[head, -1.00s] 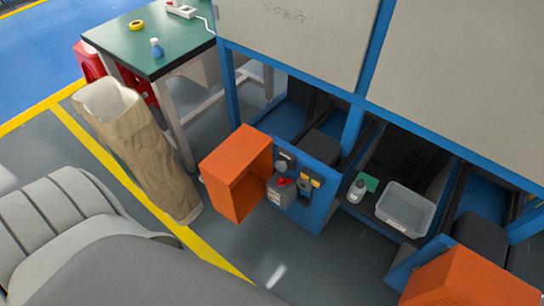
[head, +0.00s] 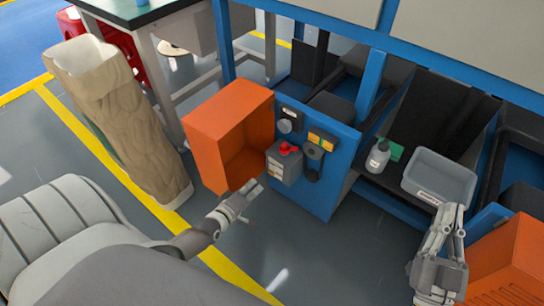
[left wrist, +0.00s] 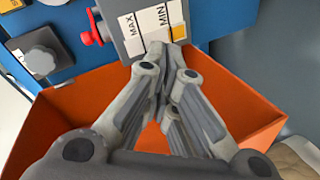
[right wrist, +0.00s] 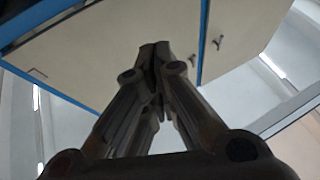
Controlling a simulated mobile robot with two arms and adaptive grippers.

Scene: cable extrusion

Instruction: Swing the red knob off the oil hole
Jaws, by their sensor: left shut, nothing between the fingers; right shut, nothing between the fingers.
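The red knob (head: 289,148) sits on top of a grey oil box (head: 284,168) on the blue machine panel. In the left wrist view the red knob (left wrist: 91,33) shows beside the box's MAX/MIN label (left wrist: 157,32). The oil hole cannot be made out. My left gripper (head: 254,186) is shut and empty, below and left of the oil box, in front of the orange bin; its fingertips (left wrist: 163,68) point toward the label side of the box. My right gripper (head: 453,208) is shut and empty, raised in front of the grey tray, far from the knob.
The orange open bin (head: 213,120) is fixed left of the oil box. A round grey knob (head: 285,127) and yellow switches (head: 321,138) are close by on the panel. A white bottle (head: 378,157) and a grey tray (head: 428,164) stand to the right.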

